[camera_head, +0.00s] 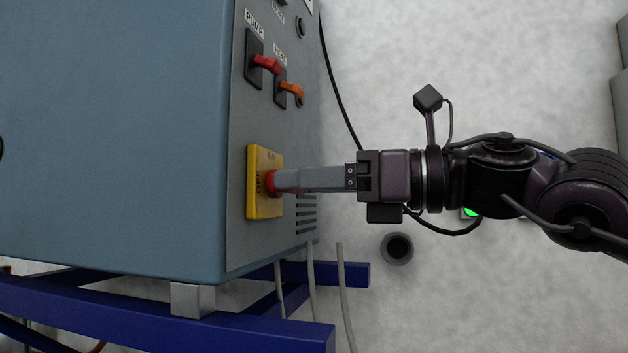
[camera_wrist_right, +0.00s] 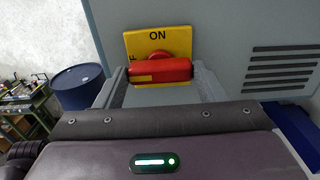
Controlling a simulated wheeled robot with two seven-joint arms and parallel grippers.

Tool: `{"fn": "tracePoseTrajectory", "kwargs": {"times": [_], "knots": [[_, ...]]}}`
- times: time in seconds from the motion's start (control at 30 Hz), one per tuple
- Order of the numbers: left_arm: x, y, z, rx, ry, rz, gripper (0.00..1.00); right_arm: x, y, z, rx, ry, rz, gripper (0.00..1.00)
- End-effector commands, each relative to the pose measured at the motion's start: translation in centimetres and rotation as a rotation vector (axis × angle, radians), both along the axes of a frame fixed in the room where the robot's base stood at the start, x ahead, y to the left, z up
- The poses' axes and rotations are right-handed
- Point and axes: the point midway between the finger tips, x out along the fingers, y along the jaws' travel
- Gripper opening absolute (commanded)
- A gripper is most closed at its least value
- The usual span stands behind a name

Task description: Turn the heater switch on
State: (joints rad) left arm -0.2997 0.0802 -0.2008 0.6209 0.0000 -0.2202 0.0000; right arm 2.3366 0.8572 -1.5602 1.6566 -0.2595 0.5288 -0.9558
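The switch marked HEAT is an orange lever (camera_head: 291,90) on the grey-blue cabinet front in the head view. Lower on that front is a yellow plate (camera_head: 251,204) marked ON and OFF, with a red rotary handle (camera_wrist_right: 160,72) that lies level in the right wrist view. My right gripper (camera_head: 280,181) is at this handle, below the HEAT lever in the head view. Its fingers (camera_wrist_right: 160,84) are wide apart, one beyond each end of the handle; whether they touch it is unclear. My left gripper is not in view.
A red PUMP lever (camera_head: 265,64) sits beside the HEAT lever. A blue frame (camera_head: 160,318) carries the cabinet. Grey hoses (camera_head: 311,285) hang below it. A blue drum (camera_wrist_right: 78,87) and a green cart (camera_wrist_right: 28,112) stand at the left in the wrist view.

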Motion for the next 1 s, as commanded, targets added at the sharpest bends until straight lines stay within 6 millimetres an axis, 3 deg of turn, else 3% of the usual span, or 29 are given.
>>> {"fn": "tracePoseTrajectory", "kwargs": {"times": [0.07, 0.47, 1.0], "knots": [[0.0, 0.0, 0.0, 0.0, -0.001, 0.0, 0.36, 0.0, 0.0, 0.0, 0.001, 0.001, -0.002, 0.41], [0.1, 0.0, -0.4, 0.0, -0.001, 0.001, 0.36, 0.1, -0.1, -0.1, 0.027, 0.076, -0.002, 0.41], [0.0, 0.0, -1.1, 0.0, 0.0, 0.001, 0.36, 0.2, -0.1, 0.0, 0.169, 0.513, 0.0, 0.41]]}}
